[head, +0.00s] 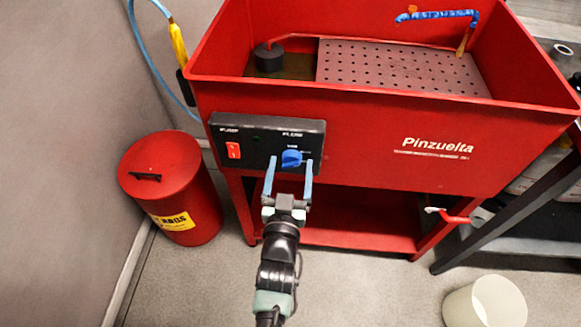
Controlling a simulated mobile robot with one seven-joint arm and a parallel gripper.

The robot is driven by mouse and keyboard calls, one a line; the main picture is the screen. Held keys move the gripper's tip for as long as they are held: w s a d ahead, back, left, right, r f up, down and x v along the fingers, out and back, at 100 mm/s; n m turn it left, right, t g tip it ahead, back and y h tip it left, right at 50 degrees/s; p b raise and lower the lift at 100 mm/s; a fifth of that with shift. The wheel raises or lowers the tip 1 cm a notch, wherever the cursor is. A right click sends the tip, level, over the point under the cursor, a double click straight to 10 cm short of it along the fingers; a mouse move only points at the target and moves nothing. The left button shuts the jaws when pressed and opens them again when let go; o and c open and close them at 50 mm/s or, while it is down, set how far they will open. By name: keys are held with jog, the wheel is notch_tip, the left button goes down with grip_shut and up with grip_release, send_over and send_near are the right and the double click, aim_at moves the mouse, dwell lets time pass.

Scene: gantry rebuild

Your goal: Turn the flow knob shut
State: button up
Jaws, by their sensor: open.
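The blue flow knob (291,158) sits on the right part of a black control panel (263,168) on the front of the red wash tub. Its handle looks roughly level, with a marked scale beside it. My gripper (290,164) is open, with its two light blue fingers pointing up at the panel. The knob shows between the fingertips, one finger to its left and one to its right. I cannot tell whether the fingers touch it.
A red switch (233,151) is on the panel's left. The red tub (350,135) stands above an open shelf (350,233). A red bin (172,180) stands left, a white bucket (485,302) lower right. A valve with a red handle (455,218) juts out at right.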

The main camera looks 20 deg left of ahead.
jog(key=shift+w, duration=0.1)
grip_shut()
dwell(0.4)
jog(key=shift+n, duration=0.3)
jog(key=n+b, duration=0.3)
jog(key=n, duration=0.8)
jog(key=shift+d+n, duration=0.1)
jog(key=shift+n, duration=0.2)
dwell(0.4)
grip_release()
